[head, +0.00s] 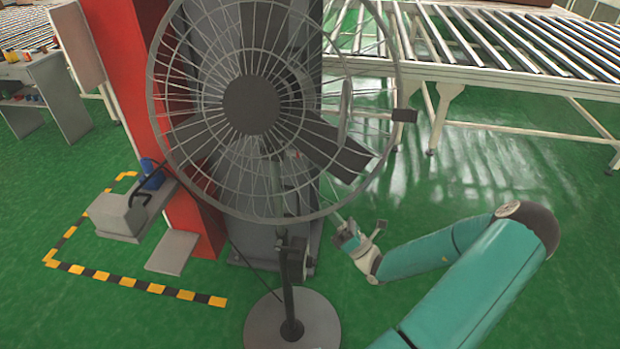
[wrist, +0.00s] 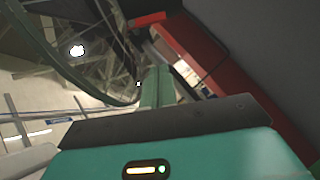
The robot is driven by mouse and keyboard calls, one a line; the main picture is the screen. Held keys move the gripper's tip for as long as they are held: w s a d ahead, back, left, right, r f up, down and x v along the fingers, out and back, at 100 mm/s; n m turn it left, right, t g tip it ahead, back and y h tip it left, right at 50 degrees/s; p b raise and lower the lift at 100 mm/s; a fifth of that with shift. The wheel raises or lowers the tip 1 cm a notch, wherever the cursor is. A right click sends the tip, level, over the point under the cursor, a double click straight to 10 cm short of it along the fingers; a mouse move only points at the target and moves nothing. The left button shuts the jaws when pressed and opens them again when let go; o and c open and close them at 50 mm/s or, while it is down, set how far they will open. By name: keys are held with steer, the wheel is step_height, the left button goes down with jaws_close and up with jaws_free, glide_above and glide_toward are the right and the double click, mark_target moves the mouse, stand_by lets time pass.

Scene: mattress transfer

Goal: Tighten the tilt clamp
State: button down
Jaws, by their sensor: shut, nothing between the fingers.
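A large pedestal fan (head: 251,105) with a round wire guard stands upright in the head view on a grey round base (head: 292,326). Its dark stand pole (head: 289,295) carries a dark joint housing (head: 297,262) below the guard; I cannot tell surely which part is the tilt clamp. My gripper (head: 342,226) is right of the pole, just below the guard's lower right rim, shut and apparently empty. In the wrist view my gripper's fingers (wrist: 156,86) are together, and the curved guard rim (wrist: 75,75) passes to their left. Contact with the fan is not clear.
A red column (head: 135,100) and a grey machine (head: 125,212) stand behind left, with yellow-black floor tape (head: 135,285) around them. A roller conveyor (head: 470,60) runs along the back right.

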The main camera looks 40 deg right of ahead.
steer(key=s+d+r+x, duration=0.1)
steer(key=x, duration=1.1)
steer(key=shift+w+d+r, duration=0.2)
steer(key=shift+d+r, duration=0.2)
steer(key=shift+r, duration=0.1)
steer(key=shift+w+d+r+n+y, duration=0.1)
steer(key=shift+n+y, duration=0.4)
steer(key=shift+n, duration=0.05)
steer(key=shift+w+d+n+y, duration=0.1)
steer(key=shift+d+n+y, duration=0.05)
steer(key=shift+n+y, duration=0.4)
steer(key=n+y, duration=0.2)
steer(key=d+r+n+g+y, duration=0.1)
steer(key=n+y, duration=0.2)
steer(key=w+n+g+y, duration=0.1)
steer(key=n+y, duration=0.1)
steer(key=n, duration=0.1)
steer(key=shift+w+d+r+y, duration=0.1)
steer(key=shift+d+r+y, duration=0.15)
steer(key=shift+d+r, duration=0.1)
